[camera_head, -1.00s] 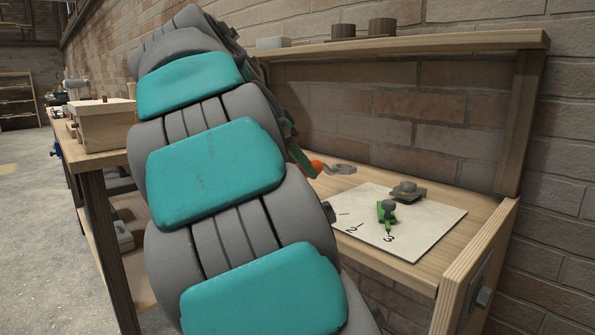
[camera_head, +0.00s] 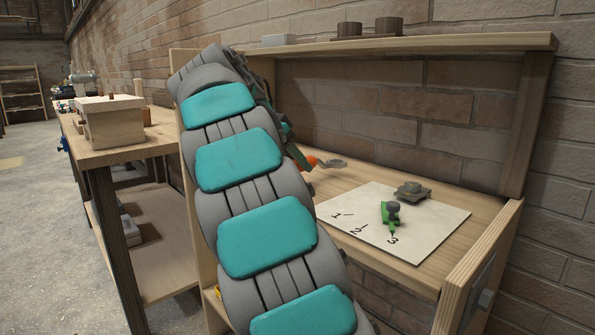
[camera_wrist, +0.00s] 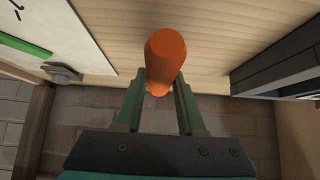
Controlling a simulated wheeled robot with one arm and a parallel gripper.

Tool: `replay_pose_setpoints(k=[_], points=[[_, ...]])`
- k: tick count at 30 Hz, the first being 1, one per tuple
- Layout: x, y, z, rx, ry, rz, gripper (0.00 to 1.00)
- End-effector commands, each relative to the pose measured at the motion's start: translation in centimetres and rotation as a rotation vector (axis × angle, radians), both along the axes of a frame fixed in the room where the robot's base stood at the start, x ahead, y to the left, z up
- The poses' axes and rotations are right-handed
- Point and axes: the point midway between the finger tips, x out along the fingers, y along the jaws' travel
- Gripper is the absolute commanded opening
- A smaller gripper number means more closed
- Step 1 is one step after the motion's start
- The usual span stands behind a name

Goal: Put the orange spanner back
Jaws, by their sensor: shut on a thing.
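The orange spanner (camera_head: 310,162) has an orange handle and a grey jaw end (camera_head: 332,163) that points right in the head view. My gripper (camera_wrist: 159,86) is shut on the orange handle (camera_wrist: 166,58), which stands end-on between its green fingers in the wrist view. In the head view my arm hides most of the gripper. The spanner is over the back part of the wooden bench (camera_head: 420,268); I cannot tell whether it touches it. The spanner's grey end is hidden in the wrist view.
A white sheet (camera_head: 345,228) numbered 1, 2, 3 lies on the bench, with a green-and-grey tool (camera_head: 390,214) and a grey part (camera_head: 413,191) on it. An upper shelf (camera_head: 440,44) and brick wall close the back. A wooden box (camera_head: 112,123) stands on the left bench.

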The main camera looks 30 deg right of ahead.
Motion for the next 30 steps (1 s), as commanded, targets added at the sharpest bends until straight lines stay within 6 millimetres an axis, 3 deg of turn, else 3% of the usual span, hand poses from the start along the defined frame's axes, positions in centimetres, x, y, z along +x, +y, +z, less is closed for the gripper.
replay_pose_setpoints(k=[7,19,20,27,30], points=[[-0.1,0.0,-2.3,0.001,0.004,0.001,0.00],[0.0,0.0,-2.8,0.001,-0.001,0.001,0.00],[0.0,0.0,-2.8,0.001,0.000,0.001,0.40],[0.0,0.0,-2.7,0.001,0.001,0.001,0.67],[0.0,0.0,-2.7,0.001,0.001,0.001,0.69]])
